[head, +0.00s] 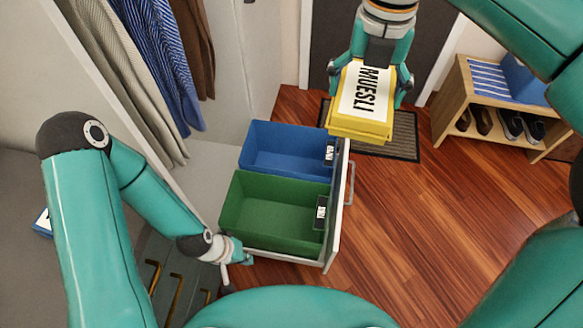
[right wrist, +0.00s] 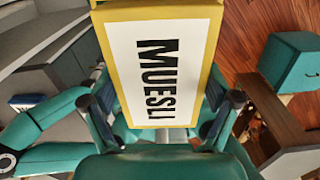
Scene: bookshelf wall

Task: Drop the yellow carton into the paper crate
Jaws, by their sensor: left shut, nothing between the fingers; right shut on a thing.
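The yellow carton (head: 357,127), with a white label reading MUESLI, is held in the air by my right gripper (head: 368,88). The gripper is shut on its sides. The carton (right wrist: 158,70) fills the middle of the right wrist view. In the head view it is above the floor and mat, up and to the right of an open drawer holding a blue crate (head: 285,138) and a green crate (head: 265,218). Both crates look empty. Their small labels are too small to read, so I cannot tell which is for paper. My left gripper (head: 238,262) is shut and empty beside the green crate's near left corner.
The drawer front with its handle (head: 349,183) stands right of the crates. Hanging clothes (head: 125,70) are at the upper left. A shoe bench (head: 452,92) stands at the upper right. A dark mat (head: 400,140) lies on the open wooden floor.

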